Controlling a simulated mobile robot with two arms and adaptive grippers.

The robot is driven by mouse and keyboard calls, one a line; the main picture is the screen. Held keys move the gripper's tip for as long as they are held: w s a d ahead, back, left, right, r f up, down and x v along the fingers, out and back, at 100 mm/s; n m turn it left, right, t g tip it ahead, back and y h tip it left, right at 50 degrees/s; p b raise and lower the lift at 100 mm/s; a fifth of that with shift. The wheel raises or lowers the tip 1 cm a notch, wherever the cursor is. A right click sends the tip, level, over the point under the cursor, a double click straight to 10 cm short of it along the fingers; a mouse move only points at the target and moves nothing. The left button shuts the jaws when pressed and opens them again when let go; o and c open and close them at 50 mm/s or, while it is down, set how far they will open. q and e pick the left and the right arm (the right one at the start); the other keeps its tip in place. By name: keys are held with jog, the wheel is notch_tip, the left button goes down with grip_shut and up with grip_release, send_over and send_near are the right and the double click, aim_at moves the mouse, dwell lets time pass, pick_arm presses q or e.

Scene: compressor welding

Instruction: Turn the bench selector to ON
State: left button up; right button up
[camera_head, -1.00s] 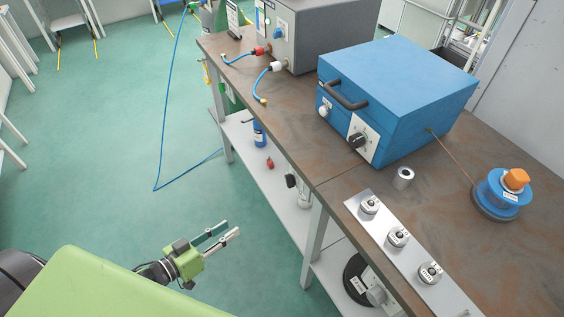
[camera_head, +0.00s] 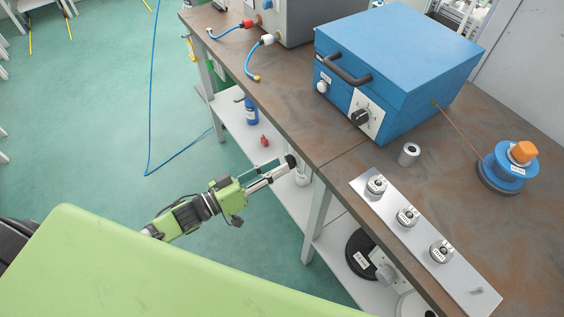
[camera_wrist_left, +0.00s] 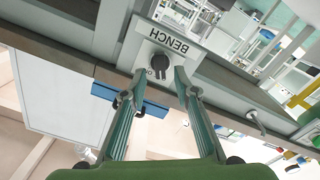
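The bench selector is a black knob (camera_wrist_left: 159,66) on a pale plate marked BENCH, which appears upside down in the left wrist view. In the head view the knob (camera_head: 291,161) shows at the front side of the bench. My left gripper (camera_head: 278,168) reaches toward it from the left, with its fingertips close to the knob. In the wrist view my left gripper (camera_wrist_left: 159,78) is open, with one finger on each side of the knob. I cannot tell whether the fingers touch it. The small dial marks beside the knob are too small to read surely. My right gripper is not in view.
The brown benchtop (camera_head: 320,130) holds a blue box (camera_head: 390,65) with a handle and dial, a plate with several knobs (camera_head: 425,235), and a blue spool (camera_head: 505,170). A lower shelf (camera_head: 235,125) carries a blue bottle (camera_head: 251,112).

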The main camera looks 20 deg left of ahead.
aim_at(291, 162)
pick_arm(q)
jog(key=shift+x, duration=1.25)
grip_shut()
